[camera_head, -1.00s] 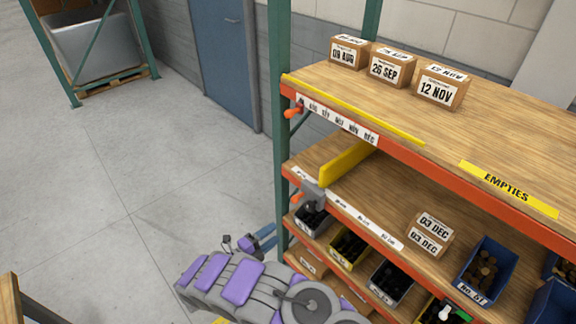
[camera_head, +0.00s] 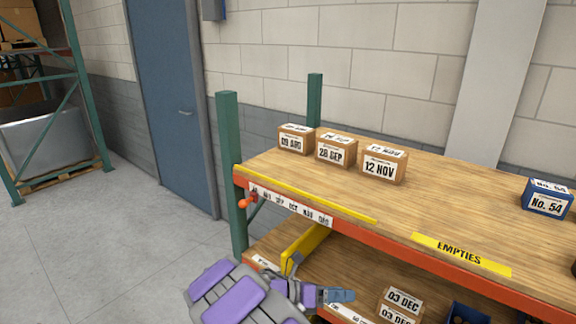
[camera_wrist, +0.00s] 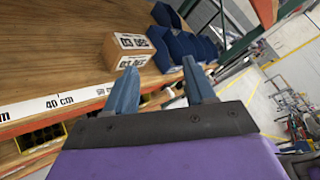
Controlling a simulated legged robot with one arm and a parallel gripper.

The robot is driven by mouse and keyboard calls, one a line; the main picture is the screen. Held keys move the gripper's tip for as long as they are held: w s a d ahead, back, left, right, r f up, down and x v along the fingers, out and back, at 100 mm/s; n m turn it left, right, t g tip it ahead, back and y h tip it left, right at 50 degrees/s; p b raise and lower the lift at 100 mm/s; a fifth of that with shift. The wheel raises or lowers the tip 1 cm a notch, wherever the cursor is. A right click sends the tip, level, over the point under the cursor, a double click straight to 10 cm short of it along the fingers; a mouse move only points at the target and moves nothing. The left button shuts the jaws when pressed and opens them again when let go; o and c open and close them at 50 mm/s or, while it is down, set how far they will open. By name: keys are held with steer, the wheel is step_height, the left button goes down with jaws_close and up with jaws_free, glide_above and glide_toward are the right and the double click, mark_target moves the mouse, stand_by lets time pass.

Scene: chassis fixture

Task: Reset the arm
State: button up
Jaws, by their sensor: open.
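My gripper (camera_head: 338,295) is at the bottom of the head view, in front of the rack's lower shelf, with my purple and grey arm behind it. In the wrist view my gripper (camera_wrist: 157,85) shows two blue fingers spread apart with nothing between them. Beyond the fingers is a box labelled 03 DEC (camera_wrist: 128,48), on the wooden shelf. The same 03 DEC box (camera_head: 401,303) is right of my gripper in the head view, cut by the lower edge.
The rack's top shelf (camera_head: 440,210) holds boxes labelled 09 AUG (camera_head: 296,139), 28 SEP (camera_head: 336,149) and 12 NOV (camera_head: 382,164), plus a blue bin (camera_head: 548,197). A yellow divider (camera_head: 303,246) and orange beam (camera_head: 400,245) are near my arm. Open floor (camera_head: 90,250) lies left.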

steer(key=s+d+r+m+g+y, duration=0.3)
steer(key=s+d+m+y, duration=0.15)
steer(key=s+m, duration=0.4)
steer(key=s+d+r+m+g+y, duration=0.35)
steer(key=s+d+m, duration=0.3)
steer(key=s, duration=0.35)
steer(key=s+a+m+t+y, duration=0.1)
steer(key=s+a+m+y, duration=0.2)
steer(key=s+m, duration=0.3)
steer(key=s+a+m+t+y, duration=0.1)
steer(key=s+a+m+y, duration=0.3)
steer(key=s, duration=0.6)
steer(key=a+m, duration=0.2)
steer(key=m, duration=0.1)
steer(key=shift+s+a+r+t+y, duration=0.2)
steer(key=shift+s+t+y, duration=0.05)
steer(key=shift+t+y, duration=0.1)
